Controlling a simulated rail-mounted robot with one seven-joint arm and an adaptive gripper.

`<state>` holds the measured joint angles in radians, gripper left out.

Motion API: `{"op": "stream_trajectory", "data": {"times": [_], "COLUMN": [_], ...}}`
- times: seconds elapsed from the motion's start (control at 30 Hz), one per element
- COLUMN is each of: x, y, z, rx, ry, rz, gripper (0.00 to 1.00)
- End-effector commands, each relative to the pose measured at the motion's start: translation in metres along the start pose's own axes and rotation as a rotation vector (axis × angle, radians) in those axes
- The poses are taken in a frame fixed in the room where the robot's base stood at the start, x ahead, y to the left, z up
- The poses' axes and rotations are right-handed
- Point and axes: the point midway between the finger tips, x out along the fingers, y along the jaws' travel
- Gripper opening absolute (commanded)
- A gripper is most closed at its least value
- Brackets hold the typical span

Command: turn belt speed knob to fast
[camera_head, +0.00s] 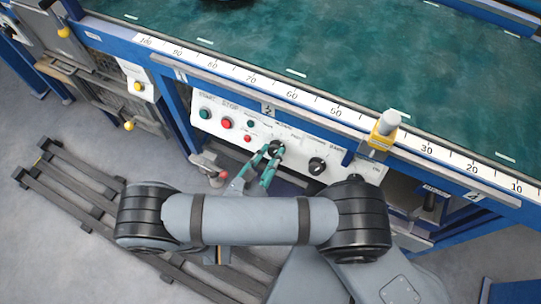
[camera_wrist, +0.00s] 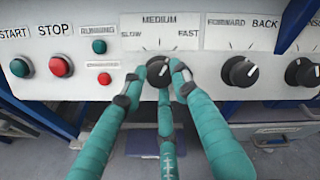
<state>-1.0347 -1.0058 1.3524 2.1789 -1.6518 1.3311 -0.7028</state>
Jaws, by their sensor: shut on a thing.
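The belt speed knob (camera_wrist: 158,67) is black and round, on a white panel under the labels SLOW, MEDIUM and FAST. In the head view the knob (camera_head: 277,146) is partly hidden by my fingers. My gripper (camera_wrist: 159,76) has teal fingers shut on the knob, one fingertip on its left side and one on its right, with a third finger below. In the head view my gripper (camera_head: 272,152) reaches up to the panel from below. A pale pointer mark shows on the knob, but its exact direction is hard to tell.
Left of the knob are a green START button (camera_wrist: 20,67), a red STOP button (camera_wrist: 61,67) and small green and red lamps. A FORWARD/BACK knob (camera_wrist: 239,72) and another black knob (camera_wrist: 302,72) are to the right. The green belt (camera_head: 330,60) runs above the panel.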

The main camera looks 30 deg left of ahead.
Motion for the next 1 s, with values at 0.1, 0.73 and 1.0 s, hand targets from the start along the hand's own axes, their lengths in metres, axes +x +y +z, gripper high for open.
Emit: {"op": "stream_trajectory", "data": {"times": [0.1,0.73,1.0], "x": [0.0002,0.0000,0.0001], "y": [0.0011,0.0018,0.0016], "z": [0.0000,0.0003,0.0008], "rx": [0.076,0.253,0.253], "ry": [0.013,0.037,0.036], "rz": [-0.012,-0.045,-0.046], "gripper": [0.03,0.41,0.48]}}
